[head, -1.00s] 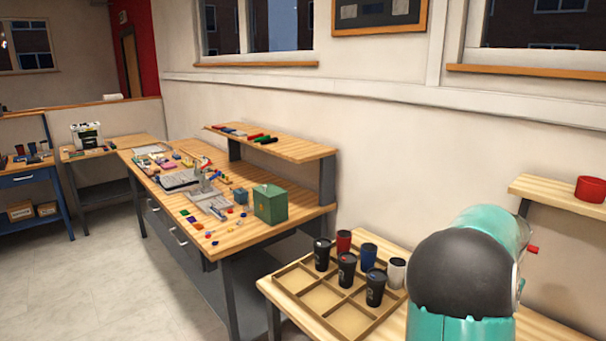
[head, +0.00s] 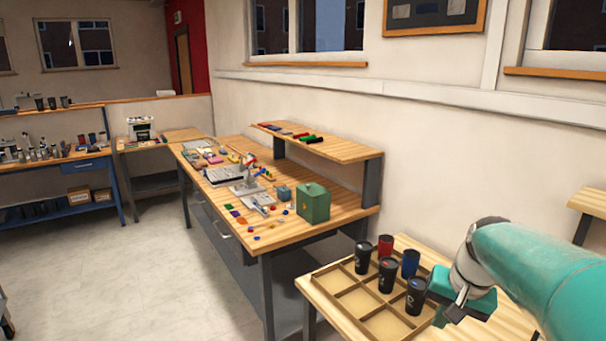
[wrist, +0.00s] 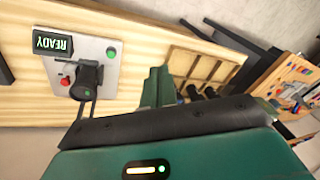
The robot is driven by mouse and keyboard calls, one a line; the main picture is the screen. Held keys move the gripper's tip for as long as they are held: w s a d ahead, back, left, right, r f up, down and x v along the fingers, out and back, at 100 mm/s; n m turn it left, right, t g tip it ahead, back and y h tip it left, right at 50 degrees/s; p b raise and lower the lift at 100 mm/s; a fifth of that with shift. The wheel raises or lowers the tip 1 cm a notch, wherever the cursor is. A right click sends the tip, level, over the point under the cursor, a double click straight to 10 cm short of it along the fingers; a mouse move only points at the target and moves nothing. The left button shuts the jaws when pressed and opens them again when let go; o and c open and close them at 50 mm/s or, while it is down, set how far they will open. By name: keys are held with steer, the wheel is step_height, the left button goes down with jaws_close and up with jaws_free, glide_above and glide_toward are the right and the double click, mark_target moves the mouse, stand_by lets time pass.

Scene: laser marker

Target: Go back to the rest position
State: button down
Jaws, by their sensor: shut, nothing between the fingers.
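My gripper (head: 455,313) shows in the head view at the end of my teal arm, near the right edge of the cup tray. It is shut and empty. In the wrist view, a black cup-like object (wrist: 88,76) stands on a grey panel (wrist: 110,60) with a lit READY display (wrist: 53,43). Green upright parts (wrist: 154,86) stand between that panel and the tray. A large green body with a dark edge fills the lower wrist view.
A compartmented wooden tray (head: 340,290) holds several cups, black, red and blue; its right side is hidden by my arm. A workbench (head: 275,240) with a green box (head: 313,203) stands further back. Pale floor (head: 150,270) is open at the left.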

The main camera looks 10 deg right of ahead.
steer(key=s+a+n+t, duration=0.1)
steer(key=s+a+n, duration=0.2)
steer(key=a, duration=0.6)
steer(key=s+a+r+n+t, duration=0.1)
steer(key=s+a+n, duration=0.3)
steer(key=s+a, duration=0.3)
steer(key=a, duration=0.3)
steer(key=shift+s+t+h, duration=0.15)
steer(key=shift+t+h, duration=0.25)
steer(key=w+d+f+m+g, duration=0.1)
steer(key=w+d+m, duration=0.15)
steer(key=d, duration=0.35)
steer(key=w+d+m+g+y, duration=0.1)
steer(key=w+d+m, duration=0.1)
steer(key=w+d, duration=0.3)
steer(key=w+d+f+m+g, duration=0.1)
steer(key=w+d+m, duration=0.15)
steer(key=d, duration=0.55)
steer(key=s+d+f+m+g+h, duration=0.1)
steer(key=d+f+m, duration=0.2)
steer(key=d, duration=0.8)
steer(key=s+d+f+m+g, duration=0.1)
steer(key=d+f+m+g, duration=0.15)
steer(key=d, duration=0.95)
steer(key=shift+m+t, duration=0.35)
steer(key=shift+t, duration=0.1)
steer(key=shift+s+a+f, duration=0.1)
steer(key=shift+f, duration=3.2)
